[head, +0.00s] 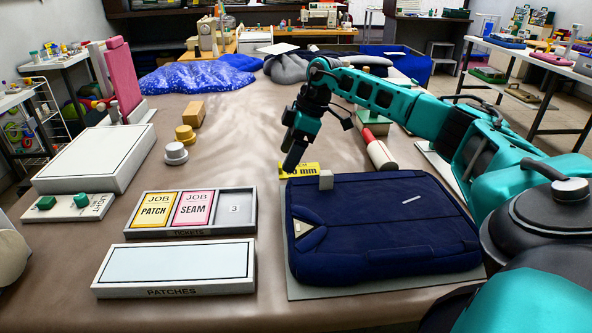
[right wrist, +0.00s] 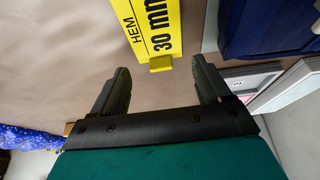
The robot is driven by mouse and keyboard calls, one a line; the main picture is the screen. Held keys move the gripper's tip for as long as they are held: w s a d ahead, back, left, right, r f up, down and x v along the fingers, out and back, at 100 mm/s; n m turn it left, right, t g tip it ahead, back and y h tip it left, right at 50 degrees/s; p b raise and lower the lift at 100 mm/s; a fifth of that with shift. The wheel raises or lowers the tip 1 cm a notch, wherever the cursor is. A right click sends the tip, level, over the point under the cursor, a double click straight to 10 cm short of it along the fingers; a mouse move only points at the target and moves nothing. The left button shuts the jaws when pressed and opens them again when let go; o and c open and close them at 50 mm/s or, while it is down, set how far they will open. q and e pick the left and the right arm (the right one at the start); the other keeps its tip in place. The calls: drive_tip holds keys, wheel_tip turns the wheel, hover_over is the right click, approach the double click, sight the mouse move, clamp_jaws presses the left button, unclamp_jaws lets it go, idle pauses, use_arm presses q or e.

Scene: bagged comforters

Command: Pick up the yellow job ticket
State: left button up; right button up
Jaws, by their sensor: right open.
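The yellow job ticket (head: 157,209), marked JOB PATCH, lies in the left compartment of the ticket tray (head: 190,232). A pink ticket (head: 194,208), marked JOB SEAM, lies in the middle compartment; the right one, marked 3, is empty. My right gripper (head: 292,165) points down, well to the right of and behind the tray. It is at a different yellow card (head: 299,169), marked HEM 30 mm in the right wrist view (right wrist: 158,25). There the open right gripper (right wrist: 160,72) has the card's small tab between its fingertips; contact cannot be told. My left gripper is not in view.
A white PATCHES box (head: 175,268) is in front of the tray. A white box (head: 98,158) stands back left.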

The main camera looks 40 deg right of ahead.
drive_tip(key=x, duration=0.2)
drive_tip(key=shift+w+a+f, duration=0.1)
drive_tip(key=shift+f, duration=0.15)
drive_tip(key=shift+c, duration=0.5)
drive_tip(key=c, duration=0.7)
drive_tip(key=shift+r, duration=0.15)
drive_tip(key=shift+r, duration=0.6)
wheel_tip(320, 180, up, 19)
drive_tip(key=p, duration=0.2)
drive_tip(key=shift+f, duration=0.15)
